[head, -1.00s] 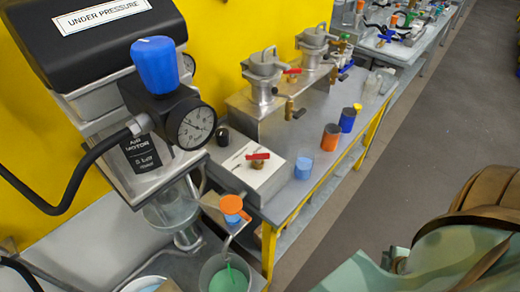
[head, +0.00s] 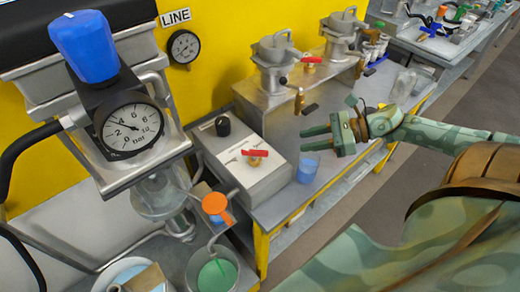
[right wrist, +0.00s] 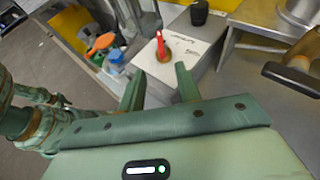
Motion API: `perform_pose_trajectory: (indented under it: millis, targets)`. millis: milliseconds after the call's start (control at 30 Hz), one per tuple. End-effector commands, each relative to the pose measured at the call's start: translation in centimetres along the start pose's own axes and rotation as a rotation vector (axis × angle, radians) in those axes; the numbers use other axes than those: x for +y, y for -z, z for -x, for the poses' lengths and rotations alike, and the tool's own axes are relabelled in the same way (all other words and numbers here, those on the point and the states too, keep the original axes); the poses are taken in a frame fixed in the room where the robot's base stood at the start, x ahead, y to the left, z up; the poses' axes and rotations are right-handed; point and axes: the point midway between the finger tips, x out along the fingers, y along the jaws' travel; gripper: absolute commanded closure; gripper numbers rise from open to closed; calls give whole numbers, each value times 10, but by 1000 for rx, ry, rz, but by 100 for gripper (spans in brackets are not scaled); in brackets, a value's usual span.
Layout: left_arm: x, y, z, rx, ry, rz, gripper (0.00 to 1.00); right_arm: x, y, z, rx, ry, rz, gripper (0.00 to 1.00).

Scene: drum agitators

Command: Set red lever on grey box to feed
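The grey box (head: 247,185) stands on the bench, left of centre in the head view. The red lever (head: 255,152) sits on a brass fitting on its top, with small lettering nearby that I cannot read. In the right wrist view the lever (right wrist: 161,47) is beyond and between my fingertips, and the box (right wrist: 172,75) lies ahead. My right gripper (head: 315,138) is open and empty, right of the lever and apart from it in the head view. Its fingers also show in the right wrist view (right wrist: 158,82). My left gripper is not in view.
A black knob (head: 222,126) rises from the box's back. A blue cup (head: 307,168) stands right of the box, below my gripper. Metal pots (head: 281,65) on a steel stand are behind.

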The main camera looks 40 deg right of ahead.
Motion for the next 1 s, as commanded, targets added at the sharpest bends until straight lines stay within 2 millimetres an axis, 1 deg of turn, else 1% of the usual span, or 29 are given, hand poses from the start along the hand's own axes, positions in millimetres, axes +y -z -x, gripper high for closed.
perform_pose_trajectory:
  millis: [33,200,367,500,700,833,1000]
  targets:
    - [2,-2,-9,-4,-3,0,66,0,3,-13,-1,-3,3,66]
    - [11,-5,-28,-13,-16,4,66,-1,5,-56,-1,0,0,66]
    - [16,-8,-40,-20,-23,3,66,-2,3,-90,-2,2,1,66]
    - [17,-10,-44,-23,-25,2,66,-2,1,-113,-3,4,-1,66]
    - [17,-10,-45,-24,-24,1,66,-2,1,-135,-1,5,-4,66]
    - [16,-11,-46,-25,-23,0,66,-1,1,-141,0,4,-5,66]
    - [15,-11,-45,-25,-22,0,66,-1,1,-141,0,4,-5,66]
